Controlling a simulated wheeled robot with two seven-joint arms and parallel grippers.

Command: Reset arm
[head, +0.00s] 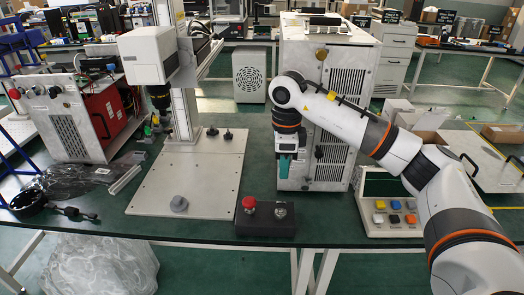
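My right arm comes in from the right edge, white with orange and dark bands. It bends over the table, and its gripper (284,167) hangs downward with teal fingers in front of the large white cabinet. The fingers look close together, but the gap between them is too small to make out. No object shows in the gripper. My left arm and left gripper are not in view.
A white plate (150,190) with a column-mounted device stands centre left on the dark green table (330,230). A black box with a red button (249,203) sits at the front edge. A button panel (398,220) is right. The white cabinet (345,100) stands behind the gripper.

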